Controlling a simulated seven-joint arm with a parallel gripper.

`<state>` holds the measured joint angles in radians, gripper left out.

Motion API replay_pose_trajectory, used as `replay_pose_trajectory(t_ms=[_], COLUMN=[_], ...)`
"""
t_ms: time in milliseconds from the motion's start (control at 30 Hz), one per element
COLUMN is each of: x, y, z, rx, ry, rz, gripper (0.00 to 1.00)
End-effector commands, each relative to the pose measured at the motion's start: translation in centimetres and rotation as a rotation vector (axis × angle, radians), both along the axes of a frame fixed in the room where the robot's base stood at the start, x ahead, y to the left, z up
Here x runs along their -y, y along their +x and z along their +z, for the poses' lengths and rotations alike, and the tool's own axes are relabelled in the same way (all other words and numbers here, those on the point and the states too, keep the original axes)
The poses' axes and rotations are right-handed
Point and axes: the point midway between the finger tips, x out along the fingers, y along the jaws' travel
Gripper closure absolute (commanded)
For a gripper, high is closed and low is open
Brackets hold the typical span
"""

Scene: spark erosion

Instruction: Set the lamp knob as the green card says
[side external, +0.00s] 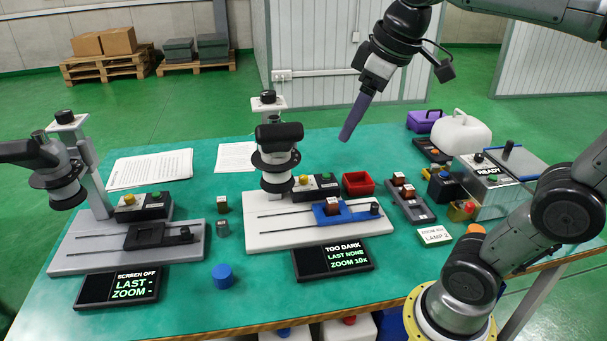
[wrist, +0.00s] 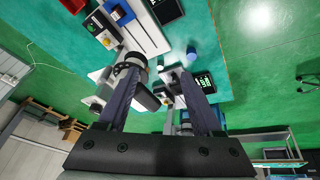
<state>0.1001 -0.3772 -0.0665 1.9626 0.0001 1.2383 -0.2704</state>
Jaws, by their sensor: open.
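The green-edged card (side external: 434,235) lies at the table's right front; its lower line reads LAMP 2, its upper line is too small to read surely. The middle microscope (side external: 276,158) stands on a white base with a black control box (side external: 315,187), which carries a yellow and a green part. Which part is the lamp knob, and its setting, I cannot tell. The screen (side external: 332,259) before it reads TOO DARK, LAST NONE, ZOOM 10X. My gripper (side external: 347,134) is above the table, right of the microscope head, touching nothing. In the wrist view its fingers (wrist: 160,78) are apart and empty.
A second microscope (side external: 58,175) stands left, its screen (side external: 118,287) reading SCREEN OFF. A blue holder (side external: 345,215) with a brown block sits on the middle base. A red tray (side external: 358,183), a slotted rack and a READY machine (side external: 490,185) stand right. A blue cylinder (side external: 222,276) is in front.

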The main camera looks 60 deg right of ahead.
Motion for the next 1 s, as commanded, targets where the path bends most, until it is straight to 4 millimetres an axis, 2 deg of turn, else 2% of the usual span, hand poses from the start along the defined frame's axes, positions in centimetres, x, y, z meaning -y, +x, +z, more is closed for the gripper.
replay_pose_trajectory(t_ms=[33,200,300,467,600,800,1000], x=[0.7,3.5,5.4,9.0,12.6,16.7,19.3], y=[1.9,7.6,10.8,15.7,19.3,22.6,24.0], z=[0.7,2.6,3.0,2.6,1.1,-1.6,-3.7], rx=[-0.023,-0.097,-0.139,-0.205,-0.262,-0.317,-0.348], ry=[-0.013,-0.057,-0.076,-0.096,-0.102,-0.1,-0.094], rz=[0.02,0.116,0.173,0.269,0.356,0.461,0.525], gripper=[0.33,0.33,0.33,0.33,0.33,0.33,0.33])
